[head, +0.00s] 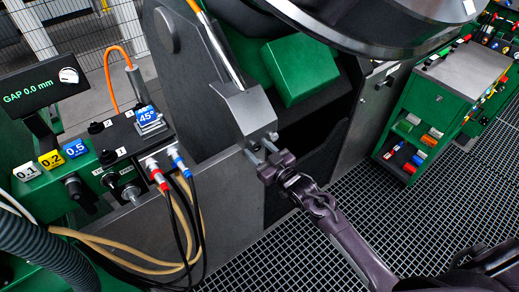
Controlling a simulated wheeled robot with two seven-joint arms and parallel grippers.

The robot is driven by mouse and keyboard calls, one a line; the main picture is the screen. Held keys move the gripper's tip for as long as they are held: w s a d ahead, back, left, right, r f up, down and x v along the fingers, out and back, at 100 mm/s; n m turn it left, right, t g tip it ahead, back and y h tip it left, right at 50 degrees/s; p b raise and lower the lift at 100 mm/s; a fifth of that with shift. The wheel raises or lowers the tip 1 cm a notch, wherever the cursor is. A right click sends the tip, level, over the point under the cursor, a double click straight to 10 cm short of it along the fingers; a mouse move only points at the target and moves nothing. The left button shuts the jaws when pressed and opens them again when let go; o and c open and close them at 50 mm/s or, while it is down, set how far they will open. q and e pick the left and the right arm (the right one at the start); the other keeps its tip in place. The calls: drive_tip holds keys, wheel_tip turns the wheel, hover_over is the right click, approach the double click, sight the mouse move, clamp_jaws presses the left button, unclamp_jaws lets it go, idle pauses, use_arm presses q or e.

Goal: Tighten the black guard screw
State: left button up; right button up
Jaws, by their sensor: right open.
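My right gripper (263,147) reaches in from the lower right, with its two pale fingertips apart. It is at the lower edge of a grey angular guard block (243,112) on the machine's front. One fingertip shows at the block's lower right corner, the other a little lower left. I cannot make out the black guard screw for certain; the fingers and the block may hide it. I cannot tell whether the fingers touch anything. My left gripper is not in view.
At left, a green and black panel (132,133) carries black knobs, a blue 45° tag and hoses. A display (42,83) reads GAP 0.0 mm. Cables (182,225) hang below. A green tool cart (428,110) stands right. Grating floor (385,205) is open between.

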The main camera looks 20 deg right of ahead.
drive_tip(key=shift+c, duration=0.4)
drive_tip(key=c, duration=0.9)
